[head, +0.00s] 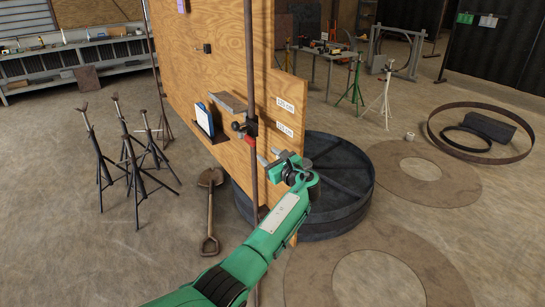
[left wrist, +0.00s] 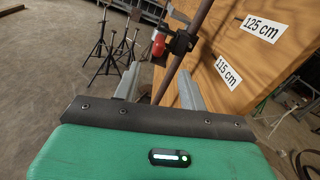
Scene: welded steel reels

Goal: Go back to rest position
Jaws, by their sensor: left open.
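My left arm, green, reaches up from the bottom of the head view. Its gripper (head: 277,158) is in front of the plywood panel (head: 225,65), close to the upright steel rod (head: 250,85). In the left wrist view the two grey fingers (left wrist: 160,88) stand wide apart with nothing held between them. A clamp with a red and black body (left wrist: 170,42) sits on the rod just beyond the fingers; it also shows in the head view (head: 246,128). I cannot tell whether a finger touches the rod. My right gripper is in neither view.
A round dark steel reel (head: 345,165) lies behind the panel's lower right edge. A shovel (head: 210,205) and several dark tripod stands (head: 130,165) are on the left. Labels reading 125 cm (left wrist: 261,27) and 115 cm (left wrist: 228,72) are on the panel. Flat rings (head: 440,270) lie at right.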

